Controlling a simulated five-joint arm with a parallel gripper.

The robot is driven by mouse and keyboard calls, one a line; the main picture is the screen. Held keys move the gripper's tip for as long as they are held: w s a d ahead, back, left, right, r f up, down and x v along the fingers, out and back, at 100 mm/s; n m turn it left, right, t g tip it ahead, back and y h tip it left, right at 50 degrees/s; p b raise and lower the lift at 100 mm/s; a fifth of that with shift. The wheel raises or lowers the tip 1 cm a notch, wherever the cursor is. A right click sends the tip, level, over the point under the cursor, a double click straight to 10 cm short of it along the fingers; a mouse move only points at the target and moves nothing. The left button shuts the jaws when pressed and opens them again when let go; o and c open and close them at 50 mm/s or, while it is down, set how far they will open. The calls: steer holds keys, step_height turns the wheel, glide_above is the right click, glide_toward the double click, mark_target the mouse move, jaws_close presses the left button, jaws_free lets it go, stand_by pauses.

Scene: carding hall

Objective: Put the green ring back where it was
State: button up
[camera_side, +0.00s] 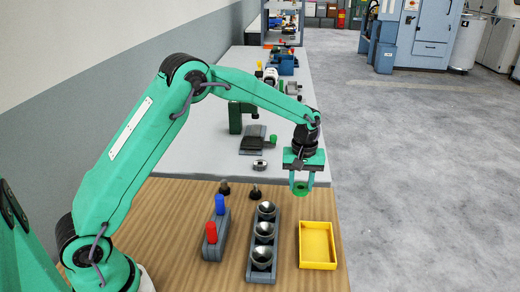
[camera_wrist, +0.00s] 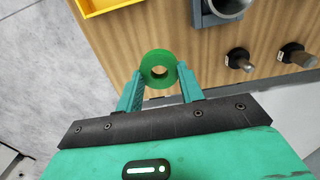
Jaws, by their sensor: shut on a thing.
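My gripper (camera_side: 301,184) is shut on the green ring (camera_side: 299,191) and holds it in the air near the far right corner of the wooden table top. In the wrist view the ring (camera_wrist: 147,66) sits between the two teal fingertips (camera_wrist: 160,74), its hole facing the camera. The ring is beyond the yellow tray (camera_side: 317,265) and the grey block with three metal cups (camera_side: 263,273), apart from both. The frames do not show where the ring was before.
A grey block (camera_side: 214,245) carries a red and a blue peg, left of the cup block. Two dark knobbed pieces (camera_side: 224,188) (camera_side: 256,191) stand on the wood beyond it. A grey bench (camera_side: 200,160) with several tools lies behind. The table's right edge borders open floor.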

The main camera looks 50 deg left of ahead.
mark_target(295, 199)
steer(key=w+a+f, duration=0.1)
steer(key=a, duration=0.1)
steer(key=w+a+f, duration=0.1)
steer(key=shift+w+a+f, duration=0.15)
steer(key=shift+a+f, duration=0.15)
steer(key=shift+a, duration=0.1)
steer(key=shift+f, duration=2)
steer(key=shift+f, duration=0.1)
steer(key=o, duration=1.1)
steer(key=shift+c, duration=0.2)
step_height(295, 199, up, 12)
